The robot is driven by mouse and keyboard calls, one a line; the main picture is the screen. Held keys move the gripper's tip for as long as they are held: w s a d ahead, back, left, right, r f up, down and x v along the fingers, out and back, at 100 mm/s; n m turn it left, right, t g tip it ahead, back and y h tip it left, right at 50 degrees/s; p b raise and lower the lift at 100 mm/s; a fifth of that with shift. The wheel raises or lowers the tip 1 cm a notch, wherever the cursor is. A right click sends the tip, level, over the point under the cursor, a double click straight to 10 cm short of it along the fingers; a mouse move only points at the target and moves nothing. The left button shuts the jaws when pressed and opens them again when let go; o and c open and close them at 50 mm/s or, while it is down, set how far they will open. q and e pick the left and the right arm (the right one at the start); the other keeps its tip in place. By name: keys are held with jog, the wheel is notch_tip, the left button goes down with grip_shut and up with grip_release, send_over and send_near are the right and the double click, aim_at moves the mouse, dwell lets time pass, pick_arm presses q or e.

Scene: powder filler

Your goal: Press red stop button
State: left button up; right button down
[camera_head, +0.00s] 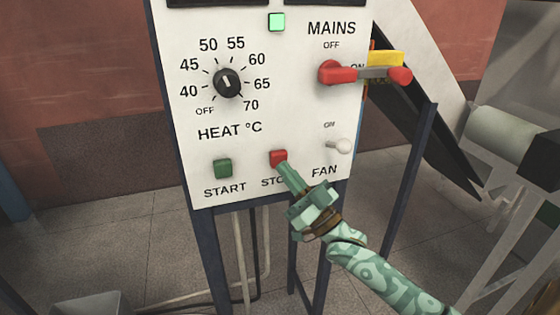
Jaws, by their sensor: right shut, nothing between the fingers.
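The red stop button (278,157) is on the lower middle of the white control panel (290,105), above the partly hidden STOP label. My right gripper (284,168) is shut and empty, its fingertips at the lower edge of the red button in the picture. I cannot tell whether they touch the button or whether it is pushed in. The gripper covers the end of the STOP label. My left gripper is not in view.
A green start button (223,168) sits left of the stop button. The fan switch (338,146) is to the right. Above are the heat dial (228,83), red mains handle (365,73) and a lit green lamp (277,22). Dark legs (408,180) support the panel.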

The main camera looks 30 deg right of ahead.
jog(key=shift+w, duration=0.25)
jog(key=shift+w+d, duration=0.2)
jog(key=shift+w, duration=0.3)
dwell(0.8)
jog(key=shift+s, duration=0.1)
jog(key=shift+s+a+p, duration=0.25)
jog(key=shift+s+p, duration=0.25)
jog(key=shift+s, duration=0.35)
jog(key=s+p, duration=0.1)
jog(key=s, duration=0.1)
jog(key=s+a+p, duration=0.1)
jog(key=s, duration=0.2)
jog(key=shift+a+p, duration=0.1)
jog(key=shift+p, duration=0.2)
jog(key=shift+w, duration=0.1)
dwell(0.5)
